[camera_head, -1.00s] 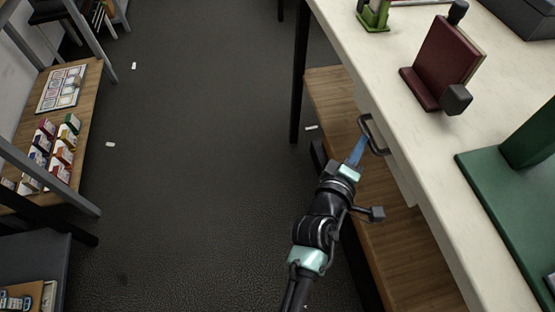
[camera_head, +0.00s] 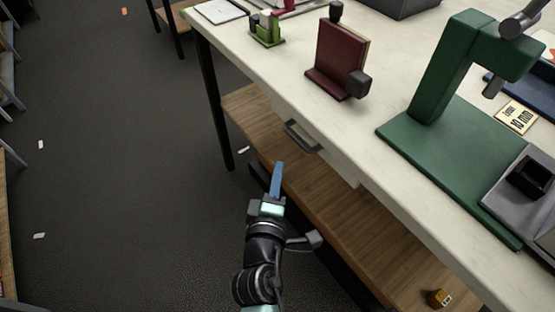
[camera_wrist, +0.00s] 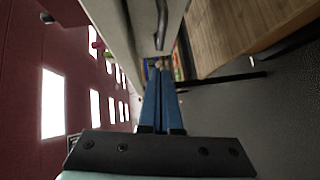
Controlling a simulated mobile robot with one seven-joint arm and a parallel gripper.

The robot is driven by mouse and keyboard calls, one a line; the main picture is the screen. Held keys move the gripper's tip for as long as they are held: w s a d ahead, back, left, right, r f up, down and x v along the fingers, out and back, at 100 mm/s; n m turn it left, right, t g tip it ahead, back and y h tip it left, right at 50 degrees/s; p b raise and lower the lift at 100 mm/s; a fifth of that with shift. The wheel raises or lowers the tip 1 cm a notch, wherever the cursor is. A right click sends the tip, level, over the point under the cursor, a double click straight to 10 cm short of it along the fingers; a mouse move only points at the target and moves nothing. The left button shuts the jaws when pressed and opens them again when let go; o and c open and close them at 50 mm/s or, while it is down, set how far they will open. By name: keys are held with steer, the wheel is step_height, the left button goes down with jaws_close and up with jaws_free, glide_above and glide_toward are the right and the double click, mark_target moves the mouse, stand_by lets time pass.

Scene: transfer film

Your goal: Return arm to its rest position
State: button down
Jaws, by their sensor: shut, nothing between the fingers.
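My gripper (camera_head: 277,180) is in the lower middle of the head view, in front of the workbench, below and a little left of the drawer handle (camera_head: 302,137). Its blue fingers are together and hold nothing. In the wrist view the fingers (camera_wrist: 158,98) lie side by side with no object between them. The gripper appears apart from the handle, which also shows at the top of the wrist view (camera_wrist: 161,22).
The white workbench (camera_head: 270,68) carries a dark red stand (camera_head: 340,58), a green holder (camera_head: 266,30) and a green press (camera_head: 440,140). A wooden lower shelf (camera_head: 325,205) lies beneath, with a small yellow box (camera_head: 439,298). Open dark floor (camera_head: 120,150) is on the left.

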steer(key=v, duration=0.5)
steer(key=w+d+r+m+t, duration=0.1)
steer(key=w+r+m+t, duration=0.25)
steer(key=r, duration=0.95)
steer(key=w+r+m+t, duration=0.2)
steer(key=r+m, duration=0.3)
steer(key=r, duration=0.9)
steer(key=s+r+m+t+y, duration=0.1)
steer(key=s+r+m+t, duration=0.35)
steer(key=r, duration=0.95)
steer(key=s+r+m+t+y, duration=0.1)
steer(key=s+r+m+t, duration=0.1)
steer(key=s+r, duration=0.9)
steer(key=w+r+p, duration=0.2)
steer(key=r+p, duration=0.6)
steer(key=r, duration=0.1)
steer(key=w+r+p, duration=0.1)
steer(key=r+p, duration=0.7)
steer(key=r, duration=0.1)
steer(key=shift+w+a+g+p, duration=0.15)
steer(key=shift+w+g+p, duration=0.15)
steer(key=shift+w+p, duration=0.1)
steer(key=shift+r, duration=0.1)
